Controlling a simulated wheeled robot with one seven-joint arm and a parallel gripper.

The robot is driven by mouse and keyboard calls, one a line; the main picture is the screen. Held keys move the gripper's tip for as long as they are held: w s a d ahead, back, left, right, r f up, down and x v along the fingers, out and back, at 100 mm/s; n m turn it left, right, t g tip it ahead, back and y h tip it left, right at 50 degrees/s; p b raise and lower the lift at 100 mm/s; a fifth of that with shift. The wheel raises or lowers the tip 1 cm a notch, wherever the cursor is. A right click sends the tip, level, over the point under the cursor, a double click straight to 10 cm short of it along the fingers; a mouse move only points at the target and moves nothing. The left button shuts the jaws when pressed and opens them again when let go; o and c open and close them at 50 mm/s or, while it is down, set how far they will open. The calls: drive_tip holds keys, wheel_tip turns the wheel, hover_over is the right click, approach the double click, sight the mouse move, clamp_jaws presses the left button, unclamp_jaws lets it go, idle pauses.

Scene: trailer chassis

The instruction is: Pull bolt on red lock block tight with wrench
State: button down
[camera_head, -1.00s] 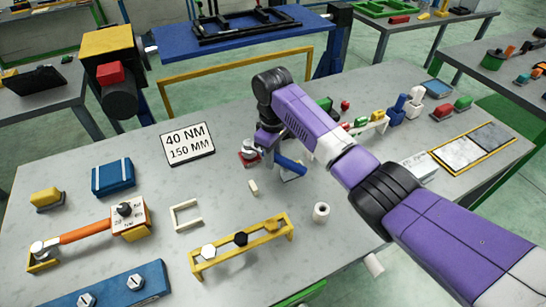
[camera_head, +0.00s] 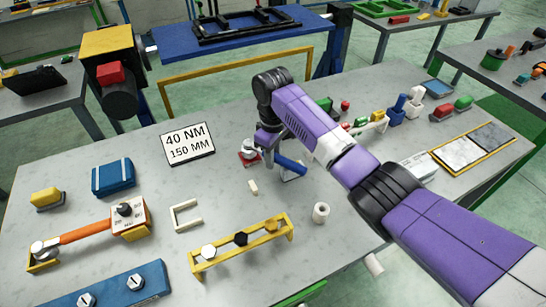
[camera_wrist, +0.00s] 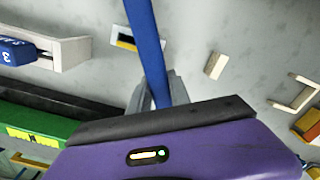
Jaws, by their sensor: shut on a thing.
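My gripper (camera_head: 272,162) is low over the middle of the table, shut on a blue bar-shaped handle (camera_head: 291,166), which I take to be the wrench. In the wrist view the handle (camera_wrist: 147,45) runs up from between the grey fingertips (camera_wrist: 158,92) and out of the top edge. The red lock block (camera_head: 249,160) sits just left of my gripper, with a pale grey bolt (camera_head: 248,147) on its top. The wrench's head is hidden or too small to see, so I cannot tell whether it touches the bolt.
A sign reading 40 NM, 150 MM (camera_head: 187,144) stands behind left. An orange-handled tool (camera_head: 88,232) lies left. Coloured parts crowd the right.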

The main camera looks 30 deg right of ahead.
drive_tip(key=shift+s+a+r+m+p, duration=0.1)
drive_tip(key=shift+s+a+m+p, duration=0.2)
drive_tip(key=shift+a+m+p, duration=0.8)
idle(0.3)
drive_tip(key=shift+s+m+p, duration=0.15)
drive_tip(key=shift+m+p, duration=0.15)
drive_tip(key=shift+p, duration=0.6)
drive_tip(key=shift+a+m+p, duration=0.25)
drive_tip(key=shift+m+p, duration=0.1)
drive_tip(key=shift+m, duration=0.05)
drive_tip(key=shift+s+a+m+p, duration=0.15)
drive_tip(key=shift+a+m+p, duration=0.3)
drive_tip(key=shift+m, duration=0.05)
drive_tip(key=shift+a+m, duration=0.3)
drive_tip(key=shift+m, duration=0.2)
drive_tip(key=shift+d+n, duration=0.25)
drive_tip(key=shift+n, duration=0.05)
